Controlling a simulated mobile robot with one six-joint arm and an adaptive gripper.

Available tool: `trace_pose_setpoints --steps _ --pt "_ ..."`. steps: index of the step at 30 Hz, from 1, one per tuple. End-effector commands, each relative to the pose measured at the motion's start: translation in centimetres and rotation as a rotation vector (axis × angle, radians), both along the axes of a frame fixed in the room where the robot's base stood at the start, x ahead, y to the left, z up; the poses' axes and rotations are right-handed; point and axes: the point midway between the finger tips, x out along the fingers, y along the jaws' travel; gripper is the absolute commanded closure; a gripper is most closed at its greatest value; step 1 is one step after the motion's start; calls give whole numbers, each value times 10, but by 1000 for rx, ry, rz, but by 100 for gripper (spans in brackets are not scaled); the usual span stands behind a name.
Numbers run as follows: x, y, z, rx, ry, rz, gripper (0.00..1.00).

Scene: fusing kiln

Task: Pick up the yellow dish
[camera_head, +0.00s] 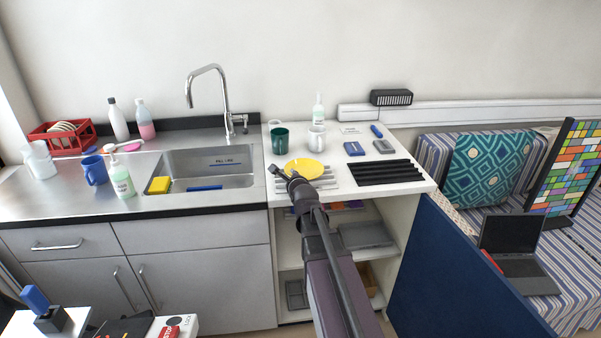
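The yellow dish (305,167) is a flat round piece on the white counter (418,183) to the right of the sink. It lies on or over a light ribbed rack (327,181). My gripper (281,172) is at the dish's left front edge, with my arm reaching up from below. The fingertips overlap the dish's near left side in the picture. They are too small to tell whether they touch the dish or whether they are open or shut. My gripper hides a small part of the dish's near edge.
A green mug (279,140) and a white mug (317,139) stand just behind the dish, with a soap bottle (318,108) farther back. A black ribbed rack (388,172) lies to the right. The sink (205,168) is left. A blue panel (470,275) stands at the right front.

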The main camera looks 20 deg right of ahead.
Motion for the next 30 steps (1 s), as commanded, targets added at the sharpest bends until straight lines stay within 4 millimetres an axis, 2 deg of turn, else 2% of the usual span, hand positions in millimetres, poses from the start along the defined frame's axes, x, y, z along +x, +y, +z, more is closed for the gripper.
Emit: trace_pose_setpoints --steps 17,20,30 --pt "2 5 0 1 0 6 74" --pt "2 5 0 1 0 6 98" --pt "2 5 0 0 -1 7 100"
